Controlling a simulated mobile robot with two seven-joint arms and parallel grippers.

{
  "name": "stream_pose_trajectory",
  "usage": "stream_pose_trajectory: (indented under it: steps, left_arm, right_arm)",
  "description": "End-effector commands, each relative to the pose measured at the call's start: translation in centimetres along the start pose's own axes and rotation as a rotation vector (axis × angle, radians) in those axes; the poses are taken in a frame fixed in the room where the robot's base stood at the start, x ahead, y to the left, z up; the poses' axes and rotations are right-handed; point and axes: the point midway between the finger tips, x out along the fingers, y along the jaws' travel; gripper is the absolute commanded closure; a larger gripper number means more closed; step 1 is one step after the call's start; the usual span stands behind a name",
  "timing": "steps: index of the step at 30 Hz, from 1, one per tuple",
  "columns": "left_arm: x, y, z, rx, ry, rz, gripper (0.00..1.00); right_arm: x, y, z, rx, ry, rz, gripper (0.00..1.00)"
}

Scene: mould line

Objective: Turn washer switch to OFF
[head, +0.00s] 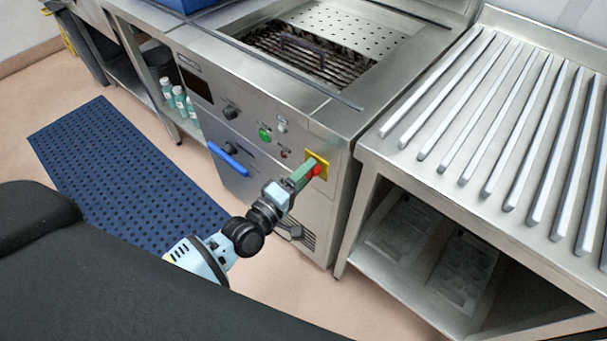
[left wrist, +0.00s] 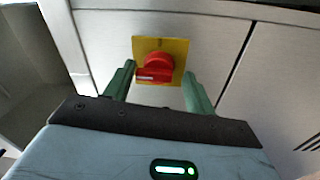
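The washer switch is a red rotary knob (head: 317,172) on a yellow square plate (head: 322,160), low on the right of the washer's steel front panel. In the left wrist view the knob (left wrist: 155,66) has a bar lying roughly crosswise, with a pale mark on it; the lettering on the plate (left wrist: 180,48) is too small to read. My left gripper (head: 303,171) points at the switch. Its green fingers are apart, one to each side of the knob, and no contact shows. The right gripper is not in view.
A steel roller table (head: 480,165) stands close on the right, with trays below. A blue perforated mat (head: 120,165) covers the floor at left.

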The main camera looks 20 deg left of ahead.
Motion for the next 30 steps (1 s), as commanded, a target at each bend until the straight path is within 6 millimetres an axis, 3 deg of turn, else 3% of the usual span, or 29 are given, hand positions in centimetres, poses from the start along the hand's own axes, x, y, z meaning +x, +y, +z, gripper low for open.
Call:
stream_pose_trajectory:
  steps: [5,18,30]
  left_arm:
    - [-0.8,0.0,0.0,0.000,0.000,0.001,0.45]
    - [-7.0,-0.1,0.0,0.000,-0.001,-0.002,0.45]
    - [-7.9,0.0,0.0,0.000,0.001,0.000,0.45]
  right_arm:
    - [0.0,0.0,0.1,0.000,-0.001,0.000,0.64]
    - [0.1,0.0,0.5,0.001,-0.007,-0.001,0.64]
    - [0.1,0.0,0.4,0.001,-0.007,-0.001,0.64]
